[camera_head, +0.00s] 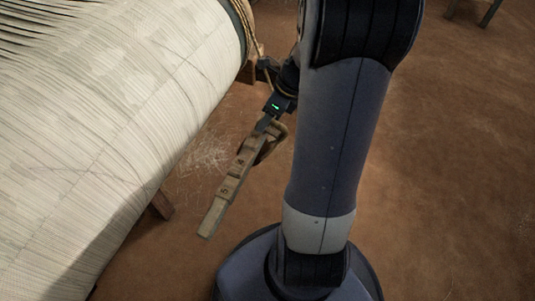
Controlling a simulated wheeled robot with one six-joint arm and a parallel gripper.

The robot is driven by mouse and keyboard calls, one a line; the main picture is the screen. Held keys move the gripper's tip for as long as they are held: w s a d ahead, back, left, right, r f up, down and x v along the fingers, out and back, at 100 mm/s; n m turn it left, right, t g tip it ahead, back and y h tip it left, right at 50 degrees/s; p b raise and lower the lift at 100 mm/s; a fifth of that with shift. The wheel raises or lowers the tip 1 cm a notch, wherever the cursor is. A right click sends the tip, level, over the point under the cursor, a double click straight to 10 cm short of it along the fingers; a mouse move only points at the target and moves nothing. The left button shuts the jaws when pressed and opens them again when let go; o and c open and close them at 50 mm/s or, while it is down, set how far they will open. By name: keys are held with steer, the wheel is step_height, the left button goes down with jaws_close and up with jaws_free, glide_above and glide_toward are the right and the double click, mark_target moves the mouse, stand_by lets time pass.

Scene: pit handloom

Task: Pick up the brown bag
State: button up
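A brown, narrow, strap-like thing (231,181) with darker bands or buckles shows left of my arm in the head view. It runs from lower left up to a curved brown loop near my gripper. It may be the brown bag or its strap; I cannot make out a full bag body. My gripper (264,123) points down and left, its dark tip overlapping the upper end of the brown thing. I cannot tell whether the fingers are around it, touching it or just in front of it. A small green light shows on the gripper.
A large roll of pale, striped cloth or warp (110,120) fills the left side, close to my gripper. A rope (246,22) hangs by its end. A wooden post (162,204) stands below it. Bare brown floor (460,160) lies open at right.

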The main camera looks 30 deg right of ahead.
jaws_close()
stand_by(1.2)
